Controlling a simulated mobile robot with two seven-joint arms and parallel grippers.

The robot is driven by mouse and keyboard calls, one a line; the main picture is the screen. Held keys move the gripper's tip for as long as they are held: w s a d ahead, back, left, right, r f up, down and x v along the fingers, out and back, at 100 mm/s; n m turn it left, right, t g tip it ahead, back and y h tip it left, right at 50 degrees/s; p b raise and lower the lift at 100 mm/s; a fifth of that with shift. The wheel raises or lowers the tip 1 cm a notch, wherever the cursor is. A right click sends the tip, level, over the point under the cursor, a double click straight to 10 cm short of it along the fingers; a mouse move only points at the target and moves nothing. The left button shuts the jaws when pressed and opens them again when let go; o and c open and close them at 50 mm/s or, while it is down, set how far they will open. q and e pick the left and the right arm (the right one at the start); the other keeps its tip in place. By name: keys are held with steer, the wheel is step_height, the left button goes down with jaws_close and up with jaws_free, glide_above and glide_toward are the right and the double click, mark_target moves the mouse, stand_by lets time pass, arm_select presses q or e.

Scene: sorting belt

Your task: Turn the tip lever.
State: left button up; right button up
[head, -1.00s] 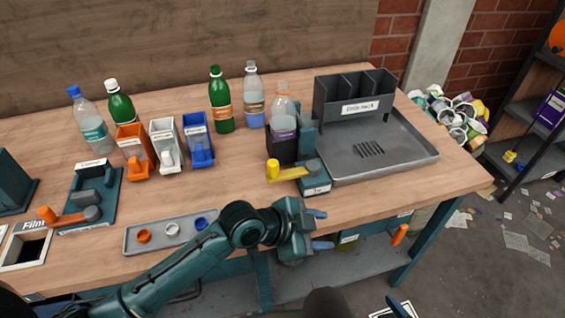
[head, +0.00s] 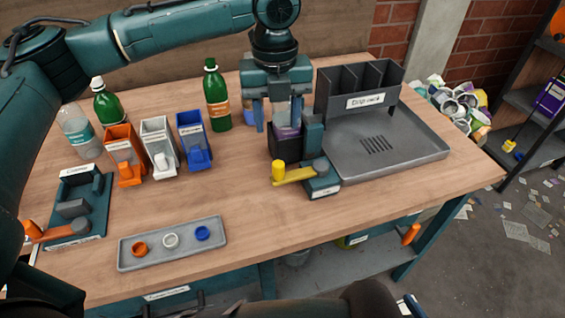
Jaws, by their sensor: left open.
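The tip lever appears to be the yellow lever (head: 295,176) with an upright yellow knob, pointing left from a small teal-and-grey base (head: 322,187). Behind it a dark cup holder (head: 284,141) holds a clear bottle with a purple label (head: 288,131), upright. My left gripper (head: 277,125) points down from above with its fingers apart, one on either side of the bottle's upper part. The gripper hides the bottle's top. I cannot tell whether the fingers touch it. My right gripper is not in view.
A grey tray (head: 425,155) with a three-slot rack (head: 358,92) stands to the right. Orange, white and blue bins (head: 194,146) and a green bottle (head: 217,100) stand left. A tray of rings (head: 210,225) lies in front.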

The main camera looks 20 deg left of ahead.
mark_target(278, 163)
arm_select(q)
step_height(278, 163, down, 13)
steer(key=shift+d, duration=0.1)
stand_by(0.4)
jaws_close()
stand_by(0.4)
